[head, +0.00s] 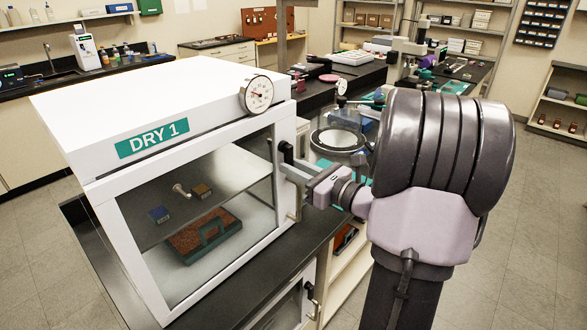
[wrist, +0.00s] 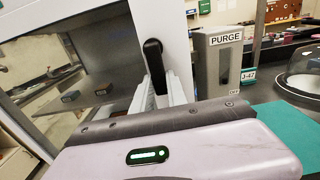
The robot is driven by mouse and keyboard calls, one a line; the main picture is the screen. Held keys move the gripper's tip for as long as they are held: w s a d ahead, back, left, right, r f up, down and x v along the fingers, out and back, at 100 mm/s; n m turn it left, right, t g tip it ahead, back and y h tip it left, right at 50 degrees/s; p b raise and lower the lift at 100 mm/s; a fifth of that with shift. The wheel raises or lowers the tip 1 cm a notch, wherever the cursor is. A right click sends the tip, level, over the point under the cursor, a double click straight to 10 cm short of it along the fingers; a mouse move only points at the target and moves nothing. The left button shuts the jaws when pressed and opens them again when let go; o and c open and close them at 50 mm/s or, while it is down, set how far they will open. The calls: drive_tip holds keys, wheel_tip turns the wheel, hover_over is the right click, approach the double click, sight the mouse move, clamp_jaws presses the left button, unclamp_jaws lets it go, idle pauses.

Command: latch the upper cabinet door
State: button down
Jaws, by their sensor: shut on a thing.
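The upper cabinet is a white box labelled DRY 1 with a glass-fronted upper door (head: 205,215). In the head view the door appears to lie against the cabinet front; a small gap cannot be ruled out. Its black latch handle (head: 286,150) is at the right edge of the door, upper half. My gripper (head: 291,171) reaches in from the right and is shut on the handle. In the wrist view the handle (wrist: 154,60) stands roughly upright between the fingers of my gripper (wrist: 160,92). The handle's lower part is hidden by the fingers.
A dial gauge (head: 257,94) sits on the cabinet's top front edge. A grey PURGE box (wrist: 220,60) stands beside the cabinet. A lower door with its own black latch (head: 310,291) is below. A glass-domed instrument (head: 338,140) stands on the bench behind. The floor at right is clear.

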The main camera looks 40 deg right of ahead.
drive_tip(key=c, duration=1.3)
unclamp_jaws()
drive_tip(key=shift+s, duration=0.1)
drive_tip(key=s+p, duration=0.1)
drive_tip(key=s, duration=0.4)
drive_tip(key=s+d, duration=0.1)
drive_tip(key=s, duration=0.5)
drive_tip(key=s+p, duration=0.1)
drive_tip(key=s, duration=0.5)
drive_tip(key=shift+s+d+p, duration=0.15)
drive_tip(key=shift+d+p, duration=0.05)
drive_tip(key=shift+p, duration=0.1)
